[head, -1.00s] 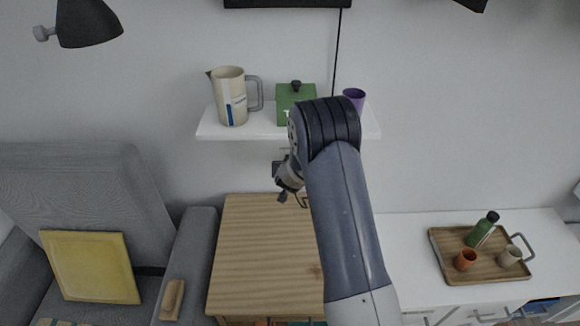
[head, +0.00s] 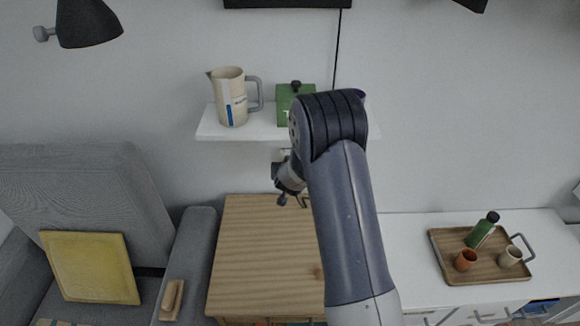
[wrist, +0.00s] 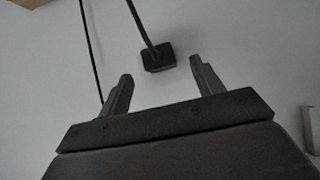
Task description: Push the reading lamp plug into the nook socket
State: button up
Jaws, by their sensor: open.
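A small black block with a black cable (wrist: 158,57) shows in the wrist view, against the pale wall just beyond my fingertips. It looks like the lamp plug; whether it sits in a socket cannot be told. My gripper (wrist: 162,85) is open, with one finger on each side below the block and nothing between them. In the head view my gripper (head: 292,200) is small, close to the wall between the shelf and the wooden desk top. My arm hides part of that area, and I cannot make out the socket. A dark reading lamp head (head: 88,25) is at upper left.
A white shelf (head: 215,127) above my gripper holds a jug (head: 230,97) and a green box (head: 287,100). The wooden top (head: 260,255) is clear. A second thin black cable (wrist: 90,50) runs left of the block. A tray (head: 450,270) stands at right.

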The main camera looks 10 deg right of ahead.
jog(key=v, duration=0.7)
jog(key=shift+s, duration=0.25)
jog(key=shift+w+a+r, duration=0.1)
jog(key=x, duration=1)
dwell(0.4)
